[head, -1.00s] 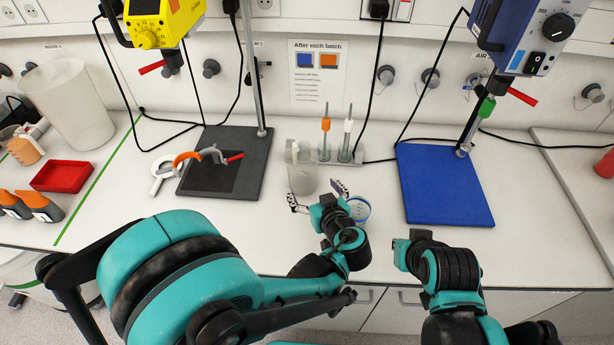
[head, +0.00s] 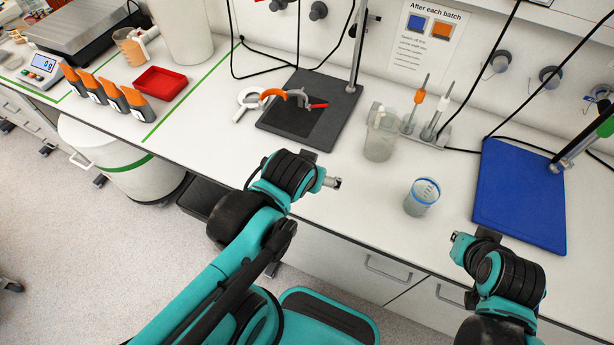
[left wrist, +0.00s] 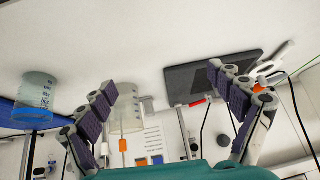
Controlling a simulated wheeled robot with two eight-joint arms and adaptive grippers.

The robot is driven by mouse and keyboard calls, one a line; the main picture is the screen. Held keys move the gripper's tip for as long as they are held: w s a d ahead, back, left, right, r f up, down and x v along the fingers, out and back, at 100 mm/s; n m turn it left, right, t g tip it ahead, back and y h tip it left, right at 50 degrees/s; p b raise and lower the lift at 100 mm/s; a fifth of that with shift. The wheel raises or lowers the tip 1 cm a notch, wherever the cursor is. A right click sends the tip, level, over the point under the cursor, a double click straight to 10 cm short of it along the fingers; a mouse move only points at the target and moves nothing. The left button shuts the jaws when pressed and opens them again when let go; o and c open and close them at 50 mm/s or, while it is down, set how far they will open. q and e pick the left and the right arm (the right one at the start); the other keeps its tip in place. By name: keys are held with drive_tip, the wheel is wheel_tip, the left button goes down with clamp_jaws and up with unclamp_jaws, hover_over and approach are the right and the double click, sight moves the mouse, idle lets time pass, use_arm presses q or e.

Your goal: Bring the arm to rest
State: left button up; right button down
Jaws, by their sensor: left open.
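My left gripper (left wrist: 168,98) is open in the left wrist view, its two dark padded fingers spread wide with nothing between them. In the head view my left arm is bent in front of the bench's front edge, and its fingers cannot be made out. A blue-rimmed beaker (head: 421,197) stands upright on the bench, apart from the arm; it also shows in the left wrist view (left wrist: 36,95). A clear jug (head: 380,135) stands behind it. My right arm is folded at the lower right of the head view; its gripper fingers are not visible.
A red tray (head: 160,83) and several orange-capped bottles (head: 105,92) are at left. A probe rack (head: 428,138) stands near the wall.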

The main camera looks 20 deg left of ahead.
use_arm(q)
drive_tip(key=shift+s+a+r+m+h, duration=0.15)
drive_tip(key=shift+s+h, duration=0.1)
drive_tip(key=shift+s, duration=0.3)
drive_tip(key=shift+s+r+m+h, duration=0.15)
drive_tip(key=shift+s+h, duration=0.1)
drive_tip(key=shift+s, duration=0.3)
idle(0.6)
